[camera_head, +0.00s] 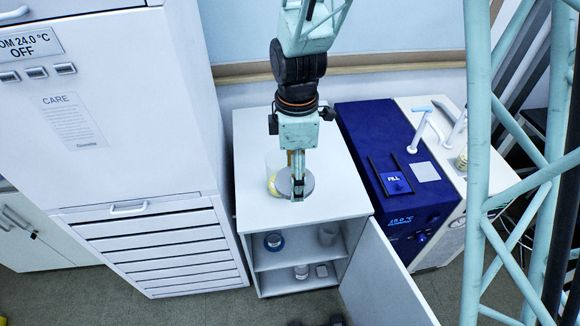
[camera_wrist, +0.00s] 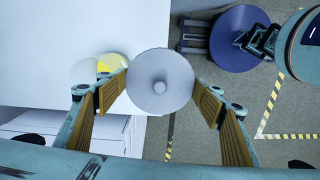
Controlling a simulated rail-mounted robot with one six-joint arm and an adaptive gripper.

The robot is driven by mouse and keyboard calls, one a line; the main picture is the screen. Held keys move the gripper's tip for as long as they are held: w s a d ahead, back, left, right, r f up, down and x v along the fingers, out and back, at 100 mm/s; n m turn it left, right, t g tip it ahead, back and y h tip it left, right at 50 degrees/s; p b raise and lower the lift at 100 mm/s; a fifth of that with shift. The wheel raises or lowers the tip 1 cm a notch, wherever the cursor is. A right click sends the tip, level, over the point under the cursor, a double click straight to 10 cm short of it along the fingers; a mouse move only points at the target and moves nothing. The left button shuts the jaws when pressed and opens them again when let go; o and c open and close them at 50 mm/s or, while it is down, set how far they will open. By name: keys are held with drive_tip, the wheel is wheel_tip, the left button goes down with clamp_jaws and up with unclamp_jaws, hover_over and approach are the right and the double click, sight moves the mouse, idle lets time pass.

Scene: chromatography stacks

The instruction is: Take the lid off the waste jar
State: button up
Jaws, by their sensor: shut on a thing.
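The lid is a round grey disc with a small knob at its centre (camera_wrist: 160,82). My gripper (camera_wrist: 163,88) is shut on the lid, with one finger at each side of it. In the head view, the lid (camera_head: 284,184) shows at the tip of my gripper (camera_head: 297,188), above the white cabinet top. A clear jar with yellow contents (camera_head: 272,186) stands on that top, just left of and partly behind the lid. In the wrist view, the jar (camera_wrist: 108,66) is left of the lid and partly covered by the lid and a finger. Its rim is not clearly visible.
The white cabinet top (camera_head: 258,135) has free room around the jar. Its door (camera_head: 380,275) hangs open at the front right, with small containers on the shelves below. A blue bath unit (camera_head: 375,150) stands close on the right, and a tall drawer cabinet (camera_head: 150,150) on the left.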

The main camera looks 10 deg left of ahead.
drive_tip(key=shift+s+d+r, duration=0.1)
drive_tip(key=shift+s+d, duration=0.25)
drive_tip(key=shift+s, duration=0.2)
drive_tip(key=shift+s+d+r, duration=0.1)
drive_tip(key=shift+s+d, duration=0.2)
drive_tip(key=shift+s, duration=0.2)
drive_tip(key=shift+f, duration=0.15)
